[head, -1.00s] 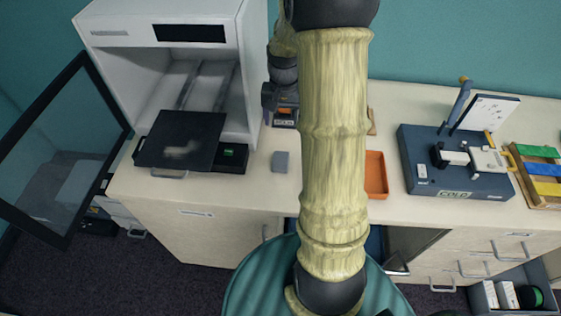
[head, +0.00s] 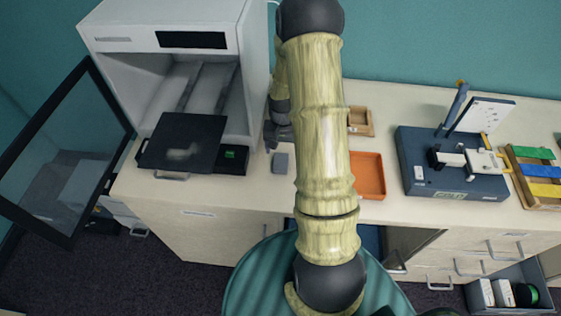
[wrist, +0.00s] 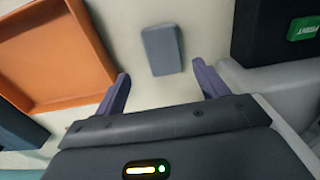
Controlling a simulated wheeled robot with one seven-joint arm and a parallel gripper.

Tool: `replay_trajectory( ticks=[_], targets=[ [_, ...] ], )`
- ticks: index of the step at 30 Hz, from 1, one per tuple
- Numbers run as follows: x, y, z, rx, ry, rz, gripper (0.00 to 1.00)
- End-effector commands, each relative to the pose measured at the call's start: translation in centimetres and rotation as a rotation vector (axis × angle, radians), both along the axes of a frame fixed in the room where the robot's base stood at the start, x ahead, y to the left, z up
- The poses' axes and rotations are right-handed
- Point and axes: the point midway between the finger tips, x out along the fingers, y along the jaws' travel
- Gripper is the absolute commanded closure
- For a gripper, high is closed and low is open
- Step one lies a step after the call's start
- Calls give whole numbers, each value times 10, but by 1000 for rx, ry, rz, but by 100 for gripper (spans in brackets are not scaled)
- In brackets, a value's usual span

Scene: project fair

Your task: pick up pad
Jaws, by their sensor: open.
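The pad looks like a small grey-blue block (head: 280,163) on the pale counter, between the white printer-like machine and the orange tray. It also shows in the wrist view as a grey pad (wrist: 162,50), at the top centre. My gripper (wrist: 160,76) is open and empty, with its two purple-grey fingers spread apart. The pad lies beyond the fingertips, roughly centred between them, and is not held. In the head view my gripper (head: 276,140) is just behind the pad and partly hidden by my arm.
The white machine (head: 252,60) stands open at left, with a black plate (head: 182,140) jutting forward. An orange tray (head: 368,185) lies right of the pad, with a small wooden box (head: 362,122) behind it. A dark blue device (head: 415,165) stands farther right. Counter around the pad is clear.

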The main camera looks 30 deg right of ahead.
Motion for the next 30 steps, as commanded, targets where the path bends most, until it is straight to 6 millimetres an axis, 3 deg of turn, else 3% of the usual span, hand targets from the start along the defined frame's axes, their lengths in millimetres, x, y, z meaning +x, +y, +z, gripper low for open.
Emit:
replay_trajectory(
  ticks=[13, 24, 30],
  targets=[
    [1, 1, -6, 1, 1, 0, 27],
    [2, 6, -45, 0, 2, 1, 27],
    [3, 6, -53, -1, -1, 0, 27]
  ],
)
